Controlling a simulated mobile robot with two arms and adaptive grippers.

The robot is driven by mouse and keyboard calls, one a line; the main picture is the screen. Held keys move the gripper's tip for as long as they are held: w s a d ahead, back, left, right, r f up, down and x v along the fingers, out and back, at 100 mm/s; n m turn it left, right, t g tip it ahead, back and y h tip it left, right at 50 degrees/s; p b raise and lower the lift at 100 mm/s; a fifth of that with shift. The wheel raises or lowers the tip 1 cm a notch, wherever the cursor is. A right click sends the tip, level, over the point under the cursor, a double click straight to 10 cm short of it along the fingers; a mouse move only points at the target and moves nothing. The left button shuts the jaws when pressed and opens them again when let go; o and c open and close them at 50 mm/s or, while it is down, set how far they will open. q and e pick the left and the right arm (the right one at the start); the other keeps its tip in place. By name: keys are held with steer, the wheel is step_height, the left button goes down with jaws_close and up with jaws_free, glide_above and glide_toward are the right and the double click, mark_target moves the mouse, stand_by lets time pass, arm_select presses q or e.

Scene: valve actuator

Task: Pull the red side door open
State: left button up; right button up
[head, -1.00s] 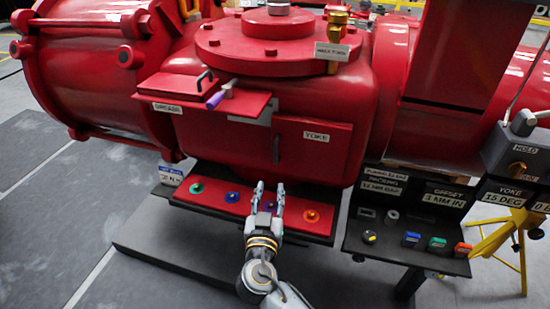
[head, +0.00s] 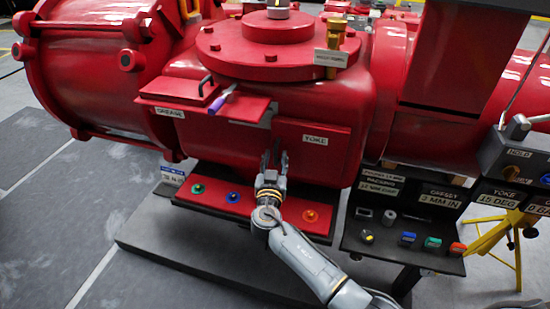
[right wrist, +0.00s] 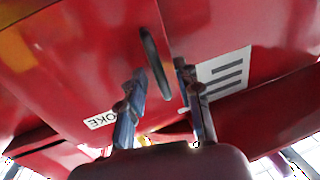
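The red side door (head: 325,160), labelled YOKE, is set in the front of the red valve housing and looks shut. Its dark handle shows in the right wrist view (right wrist: 155,60) as a curved bar; in the head view my gripper covers most of it. My right gripper (head: 274,158) is raised at the door's left edge. In the right wrist view my right gripper (right wrist: 160,82) is open, with a finger on each side of the handle's near end. I cannot tell whether either finger touches it. My left gripper is not in view.
A red shelf (head: 187,195) with several coloured knobs lies below the door. A purple-handled tool (head: 221,100) rests on the grease ledge (head: 250,108) at upper left. A black control panel (head: 385,242) with buttons stands at right.

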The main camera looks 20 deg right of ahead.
jaws_close()
steer(key=shift+s, duration=0.1)
